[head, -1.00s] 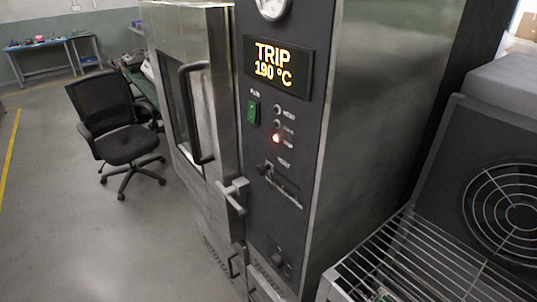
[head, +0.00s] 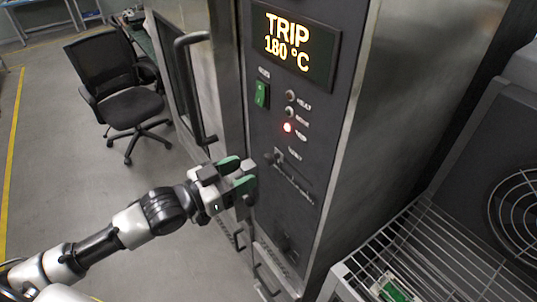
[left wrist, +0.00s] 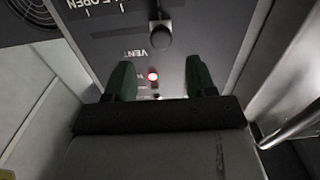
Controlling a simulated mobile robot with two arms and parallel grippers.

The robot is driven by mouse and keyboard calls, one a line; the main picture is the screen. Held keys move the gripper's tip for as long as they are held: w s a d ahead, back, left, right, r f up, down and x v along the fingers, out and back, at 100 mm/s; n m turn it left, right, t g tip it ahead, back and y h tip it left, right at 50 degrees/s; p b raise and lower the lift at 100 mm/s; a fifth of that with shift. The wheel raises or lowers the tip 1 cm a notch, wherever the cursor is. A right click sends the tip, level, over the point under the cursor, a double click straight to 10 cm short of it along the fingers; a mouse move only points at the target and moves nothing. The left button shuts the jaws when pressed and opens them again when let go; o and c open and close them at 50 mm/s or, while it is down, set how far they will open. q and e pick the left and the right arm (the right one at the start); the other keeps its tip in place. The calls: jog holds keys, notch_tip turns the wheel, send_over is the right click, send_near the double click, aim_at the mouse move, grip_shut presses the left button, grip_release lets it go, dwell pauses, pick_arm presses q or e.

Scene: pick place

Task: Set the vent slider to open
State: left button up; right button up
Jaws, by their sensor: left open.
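The vent slider (head: 277,157) is a dark knob at the left end of its slot on the oven's black control panel (head: 262,200). In the left wrist view the vent slider knob (left wrist: 160,38) shows beside the VENT label, with the OPEN marking at the top left. My left gripper (head: 243,174) is open and empty, just left of the knob and apart from it. In the left wrist view its two green fingertips (left wrist: 158,78) stand apart, with the knob beyond the gap between them. My right gripper is not in view.
The display (head: 294,45) reads TRIP 180 °C, above a green switch (head: 262,94) and a lit red lamp (head: 287,127). The oven door handle (head: 195,85) is close to my left gripper. A wire rack (head: 420,265) stands at the lower right.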

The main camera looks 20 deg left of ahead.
aim_at(266, 161)
pick_arm(q)
jog(key=p+x, duration=0.1)
jog(key=x, duration=0.5)
jog(key=shift+w+r+p, duration=0.1)
jog(key=shift+w+p, duration=0.1)
jog(key=shift+p, duration=0.2)
jog(key=shift+w+d, duration=0.5)
jog(key=shift+w, duration=0.05)
jog(key=shift+c, duration=0.2)
grip_shut()
